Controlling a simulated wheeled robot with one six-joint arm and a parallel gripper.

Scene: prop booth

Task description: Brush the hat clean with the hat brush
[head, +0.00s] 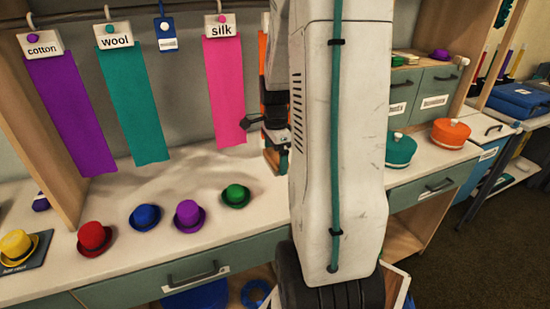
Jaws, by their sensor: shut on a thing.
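My gripper (276,142) is partly hidden behind my own arm, above the counter right of the green hat. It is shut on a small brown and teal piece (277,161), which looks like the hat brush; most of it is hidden. A yellow hat (17,244) sits on a dark labelled mat (35,262) at the far left, well apart from my gripper. A red hat (95,238), a blue hat (145,217), a purple hat (188,215) and a green hat (236,195) stand in a row on the counter.
Purple cotton (72,115), teal wool (136,105) and pink silk (224,90) strips hang behind the white counter (205,255). A wooden upright (35,120) stands at left. Teal (400,151) and orange (450,134) round boxes stand right of my arm. Counter behind the hats is clear.

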